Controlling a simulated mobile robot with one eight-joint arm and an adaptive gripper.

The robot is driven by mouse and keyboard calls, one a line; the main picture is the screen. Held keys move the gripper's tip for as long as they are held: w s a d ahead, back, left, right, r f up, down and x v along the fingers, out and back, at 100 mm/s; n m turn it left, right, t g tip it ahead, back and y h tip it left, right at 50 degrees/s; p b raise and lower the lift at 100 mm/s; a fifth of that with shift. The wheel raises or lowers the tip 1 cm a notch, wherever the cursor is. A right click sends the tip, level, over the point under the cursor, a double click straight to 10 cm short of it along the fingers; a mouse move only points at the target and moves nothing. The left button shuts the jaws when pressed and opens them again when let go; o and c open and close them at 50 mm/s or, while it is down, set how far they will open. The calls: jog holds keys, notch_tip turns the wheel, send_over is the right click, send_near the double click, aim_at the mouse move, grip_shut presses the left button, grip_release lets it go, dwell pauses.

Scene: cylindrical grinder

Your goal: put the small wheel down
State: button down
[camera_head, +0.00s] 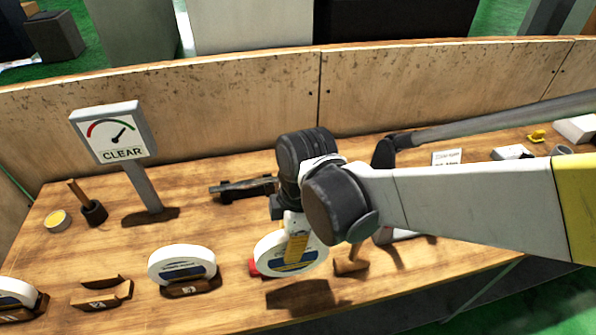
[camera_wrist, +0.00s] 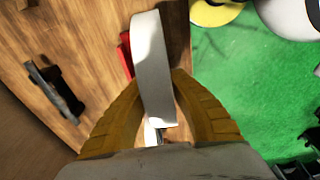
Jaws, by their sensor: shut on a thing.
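My gripper (camera_head: 297,246) has its yellow fingers shut on a white wheel (camera_head: 274,258) with a blue and yellow label. The wheel is upright and appears held above the wooden bench, with a shadow below it. In the wrist view the wheel (camera_wrist: 152,60) shows edge-on between the two yellow fingers of my gripper (camera_wrist: 158,95). An empty wooden cradle (camera_head: 103,294) with a number plate stands at the left front. Another white wheel (camera_head: 182,262) stands in a cradle between it and my gripper. A wooden piece (camera_head: 350,262) right of the held wheel is partly hidden.
A third white wheel (camera_head: 14,291) is cut off at the left edge. A red object (camera_head: 254,267) lies behind the held wheel. A gauge sign reading CLEAR (camera_head: 113,133) stands at the back left. A dark tool (camera_head: 243,188) lies behind my gripper. A wooden back wall (camera_head: 230,110) borders the bench.

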jog(key=w+a+f+b, duration=0.3)
jog(key=w+a+f, duration=0.1)
jog(key=f, duration=0.4)
jog(key=shift+w+a, duration=0.15)
jog(key=shift+w, duration=0.55)
jog(key=shift+f, duration=0.1)
jog(key=shift+f+b, duration=0.15)
jog(key=shift+b, duration=0.25)
jog(key=c, duration=1.3)
grip_release()
